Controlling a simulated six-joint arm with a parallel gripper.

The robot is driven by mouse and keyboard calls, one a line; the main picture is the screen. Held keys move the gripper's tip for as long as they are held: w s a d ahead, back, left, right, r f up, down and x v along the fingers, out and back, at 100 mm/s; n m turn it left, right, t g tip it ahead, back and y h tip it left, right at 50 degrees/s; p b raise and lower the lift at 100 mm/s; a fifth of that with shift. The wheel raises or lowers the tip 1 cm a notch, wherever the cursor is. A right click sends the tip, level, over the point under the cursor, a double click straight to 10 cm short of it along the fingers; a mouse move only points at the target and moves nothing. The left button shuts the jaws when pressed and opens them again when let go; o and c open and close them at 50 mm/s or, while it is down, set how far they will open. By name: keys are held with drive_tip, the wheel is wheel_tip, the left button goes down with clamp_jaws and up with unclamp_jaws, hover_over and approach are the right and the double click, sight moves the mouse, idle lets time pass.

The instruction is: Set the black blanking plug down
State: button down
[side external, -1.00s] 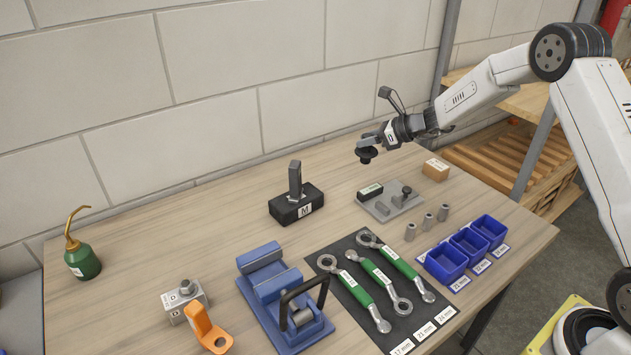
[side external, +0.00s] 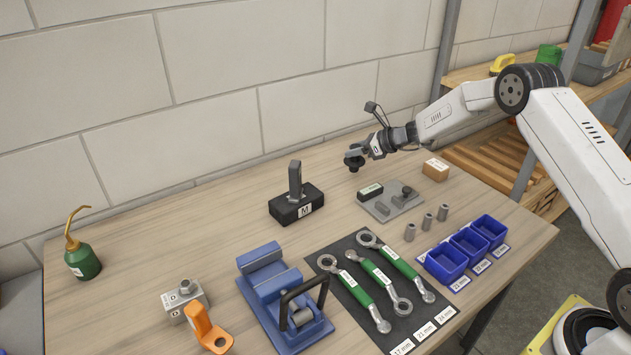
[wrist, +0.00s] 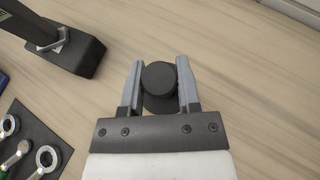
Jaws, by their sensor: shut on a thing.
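The black blanking plug (side external: 354,164) is held in my gripper (side external: 356,155) above the back of the wooden table, near the wall. In the wrist view the plug (wrist: 159,84) is round, with a smaller cap over a wider flange. It sits between the two grey fingers of my gripper (wrist: 159,78), which are shut on it. In the side view the plug hangs below the fingers. I cannot tell exactly how far its underside is from the table.
A black block marked M (side external: 297,206) with an upright handle stands left of the plug. A grey plate (side external: 378,211) with small parts lies in front, and a cardboard box (side external: 436,169) to the right. Bare tabletop (wrist: 240,70) surrounds the plug in the wrist view.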

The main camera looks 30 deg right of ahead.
sight(355, 159)
drive_tip(key=shift+w+f, duration=0.1)
drive_tip(key=shift+f, duration=1.5)
drive_tip(key=shift+f, duration=0.15)
drive_tip(key=shift+c, duration=1.6)
unclamp_jaws()
drive_tip(key=shift+d, duration=0.1)
drive_tip(key=shift+s+d+r, duration=0.3)
drive_tip(key=shift+s+r, duration=0.15)
drive_tip(key=shift+s, duration=0.05)
drive_tip(key=v, duration=1)
drive_tip(key=shift+s+d, duration=0.15)
drive_tip(key=shift+s, duration=0.1)
drive_tip(key=shift+r, duration=0.15)
